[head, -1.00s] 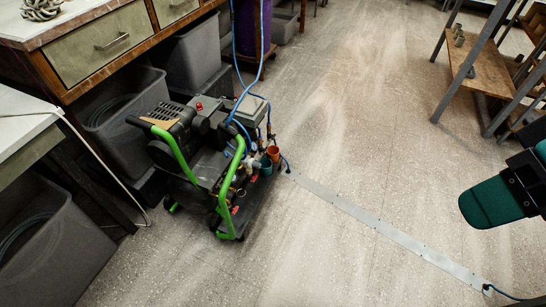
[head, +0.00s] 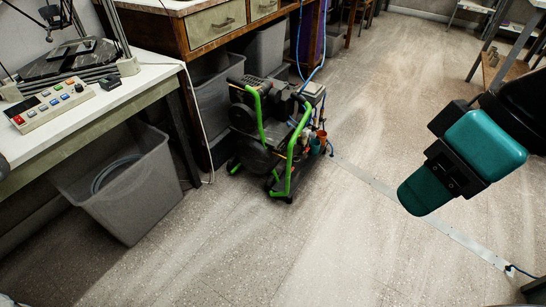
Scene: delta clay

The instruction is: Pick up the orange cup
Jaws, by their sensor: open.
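A small orange cup-like thing (head: 321,135) shows at the right side of a black and green wheeled machine, close to its hoses and fittings. It is too small to tell whether it is a loose cup or part of the machine. No other orange cup shows. My arm, with teal covers and black joints, reaches in from the right edge, well apart from the orange thing. I see no gripper fingers in the head view.
The wheeled machine (head: 268,135) stands on the floor by a wooden bench (head: 190,30). A grey bin (head: 135,195) sits under a white table (head: 95,115) at the left. A metal strip (head: 430,225) crosses the floor. The front middle floor is clear.

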